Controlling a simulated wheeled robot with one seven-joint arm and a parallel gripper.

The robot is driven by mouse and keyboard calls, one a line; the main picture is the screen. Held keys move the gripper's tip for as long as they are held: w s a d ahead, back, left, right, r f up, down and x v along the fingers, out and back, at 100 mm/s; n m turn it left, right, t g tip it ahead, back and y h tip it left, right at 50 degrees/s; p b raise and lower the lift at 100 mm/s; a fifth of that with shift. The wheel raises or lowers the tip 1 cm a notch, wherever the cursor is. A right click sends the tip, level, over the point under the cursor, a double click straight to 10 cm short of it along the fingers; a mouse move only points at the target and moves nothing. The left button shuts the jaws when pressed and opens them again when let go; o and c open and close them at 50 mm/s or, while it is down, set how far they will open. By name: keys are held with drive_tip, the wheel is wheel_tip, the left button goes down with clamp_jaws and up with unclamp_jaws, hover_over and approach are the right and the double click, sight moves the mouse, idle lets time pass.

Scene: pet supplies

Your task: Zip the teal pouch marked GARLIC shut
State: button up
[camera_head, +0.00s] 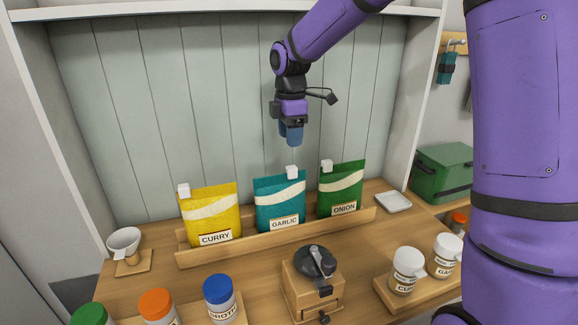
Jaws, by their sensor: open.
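The teal pouch marked GARLIC (280,205) stands upright in the middle of a wooden rack, with a pale curved band across its front. A small white slider (292,172) sits on its top edge, toward the right end. My gripper (291,140) hangs above the pouch, pointing down, apart from it and holding nothing that I can see. Its fingers are small and seen nearly edge-on here, and they are open.
A yellow CURRY pouch (209,213) stands left and a green ONION pouch (341,189) right, both with white sliders. The wooden rack (215,254) holds all three. A grinder (312,285) and several jars stand in front. A white dish (393,202) lies at right.

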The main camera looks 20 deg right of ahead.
sight(290, 167)
wheel_tip(290, 167, down, 10)
idle(0.5)
clamp_jaws()
